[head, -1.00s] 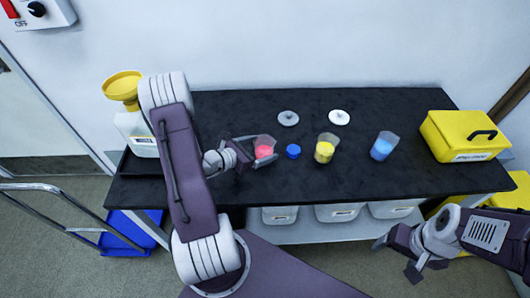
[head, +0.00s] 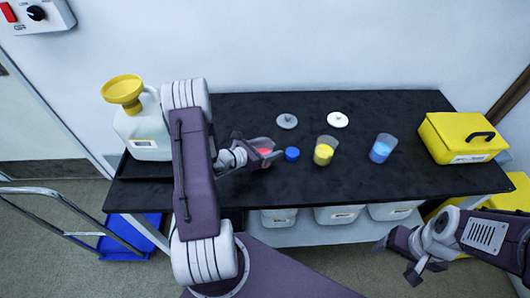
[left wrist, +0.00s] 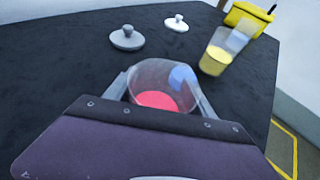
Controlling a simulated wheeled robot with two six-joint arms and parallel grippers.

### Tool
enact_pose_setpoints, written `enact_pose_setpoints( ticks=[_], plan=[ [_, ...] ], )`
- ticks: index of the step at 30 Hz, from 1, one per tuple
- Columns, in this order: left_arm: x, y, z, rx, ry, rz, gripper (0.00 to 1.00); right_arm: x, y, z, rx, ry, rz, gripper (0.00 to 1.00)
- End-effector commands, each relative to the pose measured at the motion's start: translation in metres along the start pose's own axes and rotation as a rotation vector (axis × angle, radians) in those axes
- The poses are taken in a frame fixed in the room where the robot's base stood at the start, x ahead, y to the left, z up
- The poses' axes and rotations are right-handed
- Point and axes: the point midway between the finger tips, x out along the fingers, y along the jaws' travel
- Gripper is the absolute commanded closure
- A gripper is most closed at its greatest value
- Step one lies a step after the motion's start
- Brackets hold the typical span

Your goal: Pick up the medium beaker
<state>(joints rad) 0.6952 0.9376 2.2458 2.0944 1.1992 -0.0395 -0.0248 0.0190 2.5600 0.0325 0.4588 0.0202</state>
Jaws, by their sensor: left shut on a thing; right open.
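A clear beaker with red liquid (head: 261,144) is at the left of three beakers on the black bench. My left gripper (head: 264,155) is shut on it, with a finger on either side; the left wrist view also shows this beaker (left wrist: 163,88) between the fingers. I cannot tell whether its base is off the bench. A beaker with yellow liquid (head: 325,150) stands to its right, also in the left wrist view (left wrist: 218,54). A beaker with blue liquid (head: 382,148) stands further right. My right gripper (head: 398,263) is open and empty, in front of the bench.
A blue cap (head: 292,154) lies close right of the red beaker. A grey lid (head: 287,121) and a white lid (head: 337,119) lie behind. A jug with a yellow funnel (head: 143,132) stands left, a yellow case (head: 463,140) right. The black bench (head: 420,185) is clear at front.

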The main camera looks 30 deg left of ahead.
Motion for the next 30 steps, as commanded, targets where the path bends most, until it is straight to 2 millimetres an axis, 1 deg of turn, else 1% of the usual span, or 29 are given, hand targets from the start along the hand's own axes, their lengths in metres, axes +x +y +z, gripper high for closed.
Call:
enact_pose_setpoints(
  ticks=[5,8,17,28,29,30],
  plan=[
    [-0.001,0.000,0.004,0.001,-0.001,0.000,0.88,-0.001,0.000,0.000,0.000,0.000,0.000,0.26],
    [-0.004,0.000,0.009,0.000,-0.001,0.000,0.88,-0.002,0.000,0.000,0.000,0.000,0.000,0.26],
    [-0.016,0.000,0.040,0.003,-0.001,0.001,0.88,-0.007,0.000,-0.001,0.000,0.000,0.000,0.26],
    [-0.030,-0.050,0.064,0.002,-0.001,-0.003,0.88,-0.006,0.000,-0.001,0.000,0.000,0.000,0.26],
    [-0.034,-0.055,0.073,-0.004,0.001,-0.005,0.88,-0.021,0.000,-0.002,0.000,-0.001,0.000,0.26],
    [-0.036,-0.061,0.077,-0.005,0.001,-0.007,0.88,-0.030,-0.001,-0.003,0.000,0.000,0.000,0.26]
  ],
)
